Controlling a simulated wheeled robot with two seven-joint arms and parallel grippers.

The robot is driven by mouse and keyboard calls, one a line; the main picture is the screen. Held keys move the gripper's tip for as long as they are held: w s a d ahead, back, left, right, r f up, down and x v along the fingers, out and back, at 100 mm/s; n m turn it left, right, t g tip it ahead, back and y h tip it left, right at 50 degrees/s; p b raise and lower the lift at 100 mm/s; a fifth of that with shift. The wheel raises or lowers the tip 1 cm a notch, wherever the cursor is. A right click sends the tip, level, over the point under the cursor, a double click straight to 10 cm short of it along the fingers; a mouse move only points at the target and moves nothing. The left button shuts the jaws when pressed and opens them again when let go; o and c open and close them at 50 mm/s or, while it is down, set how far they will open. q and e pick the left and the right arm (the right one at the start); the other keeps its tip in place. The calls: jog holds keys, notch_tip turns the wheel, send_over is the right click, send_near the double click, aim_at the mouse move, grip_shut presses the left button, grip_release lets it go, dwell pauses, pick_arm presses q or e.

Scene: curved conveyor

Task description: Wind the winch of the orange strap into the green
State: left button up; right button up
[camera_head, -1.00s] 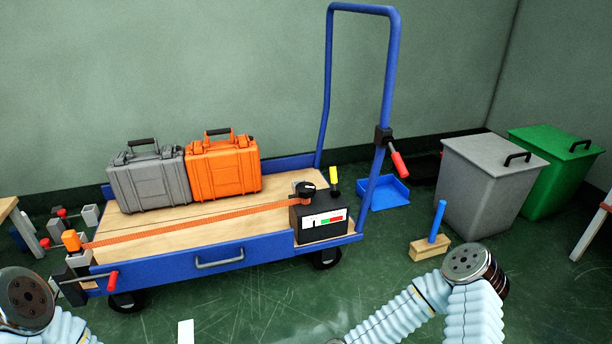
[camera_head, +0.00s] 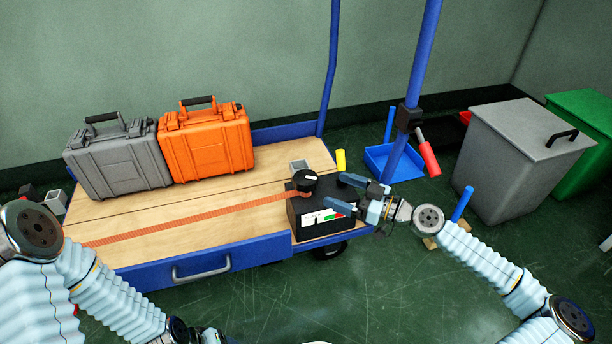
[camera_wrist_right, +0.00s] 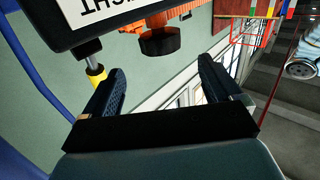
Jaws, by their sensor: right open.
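The black winch box (camera_head: 306,214) sits at the right end of the cart deck, with a round black knob (camera_head: 304,180) on top. The orange strap (camera_head: 190,219) runs from it leftward along the deck. The box's white gauge (camera_head: 312,217) has a green and a red part; a finger partly covers it, and I cannot read its pointer. My right gripper (camera_head: 334,190) is open and empty, just right of the knob, fingers toward it. The right wrist view shows the knob (camera_wrist_right: 160,42) beyond the open fingers (camera_wrist_right: 158,75), apart from them. My left arm shows at lower left; its fingers do not.
A yellow-topped lever (camera_head: 340,160) stands behind the box, close to my right gripper. The cart's blue upright (camera_head: 412,90) with a red handle (camera_head: 428,158) rises to the right. Grey (camera_head: 120,165) and orange (camera_head: 207,145) cases stand on the deck. Bins stand at right.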

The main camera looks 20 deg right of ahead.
aim_at(306, 177)
jog(key=x, duration=1)
jog(key=shift+a, duration=0.1)
jog(key=c, duration=1)
jog(key=shift+o, duration=0.2)
jog(key=shift+r+m+t+h+p, duration=0.2)
jog(key=shift+m+t+h+p, duration=0.25)
jog(key=shift+p, duration=0.3)
jog(key=m+t+h+p, duration=0.1)
jog(key=h+p, duration=0.1)
jog(key=m+t+h+p, duration=0.2)
jog(key=h+p, duration=0.1)
jog(key=shift+s+a+r+m, duration=0.1)
jog(key=shift+a+m, duration=0.1)
jog(key=shift+m, duration=0.05)
jog(key=m+t+h+p, duration=0.1)
jog(key=h, duration=0.1)
jog(key=m+h+p, duration=0.1)
jog(key=m+h, duration=0.1)
jog(key=h, duration=0.1)
jog(key=shift+m+t, duration=0.3)
jog(key=shift+t, duration=0.05)
jog(key=shift+d+f+m+h+p, duration=0.1)
jog(key=shift+m+h+p, duration=0.25)
jog(key=shift+m+h, duration=0.85)
jog(key=shift+d+f+m+h+p, duration=0.15)
jog(key=shift+m+h+p, duration=0.35)
jog(key=shift+h, duration=1.15)
jog(key=shift+m+h, duration=0.3)
